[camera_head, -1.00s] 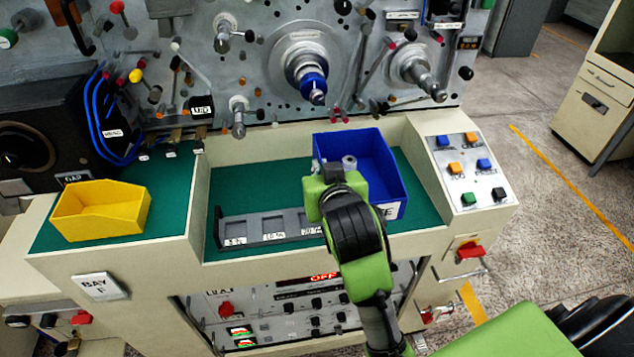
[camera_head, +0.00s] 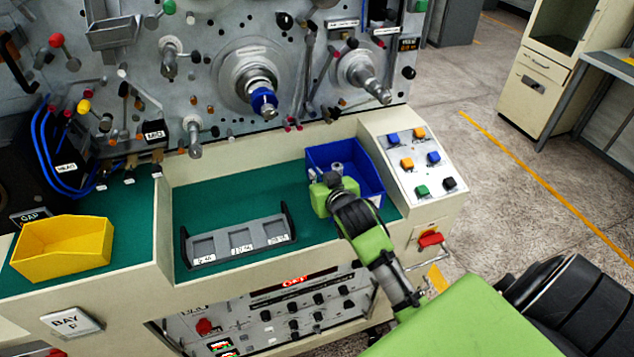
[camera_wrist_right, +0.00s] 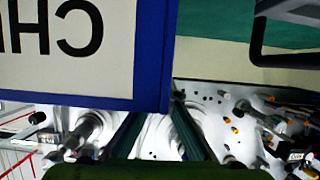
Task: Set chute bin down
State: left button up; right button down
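The chute bin is the blue open box (camera_head: 375,178) in the back right of the green recess, with small pale cylindrical parts inside. My right gripper (camera_head: 329,189) is at its near side. In the right wrist view the bin's blue edge (camera_wrist_right: 152,60) and white label (camera_wrist_right: 65,45) are very close. Two dark fingers (camera_wrist_right: 158,118) converge at the bin's edge and look shut on it. The fingertips' contact is partly hidden, and the bin's underside is hidden, so I cannot tell whether it rests on the green surface. My left gripper is not in view.
A grey three-compartment tray (camera_head: 240,241) stands left of the bin. A yellow bin (camera_head: 62,248) sits on the left shelf. A button panel (camera_head: 420,160) borders the recess on the right. Machine spindles (camera_head: 262,100) project above the back.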

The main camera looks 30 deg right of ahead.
notch_tip(320, 180, down, 3)
jog(key=shift+d+f+p, duration=0.1)
jog(key=shift+p, duration=0.5)
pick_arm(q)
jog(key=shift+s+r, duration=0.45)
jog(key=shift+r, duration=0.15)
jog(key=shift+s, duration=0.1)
pick_arm(e)
jog(key=c, duration=2.3)
grip_release()
jog(key=shift+f, duration=0.1)
jog(key=shift+s+r, duration=0.2)
jog(key=shift+s, duration=0.3)
pick_arm(q)
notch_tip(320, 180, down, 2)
jog(key=shift+b, duration=1.05)
pick_arm(e)
jog(key=v, duration=1.1)
jog(key=shift+r, duration=0.15)
jog(key=shift+w, duration=0.1)
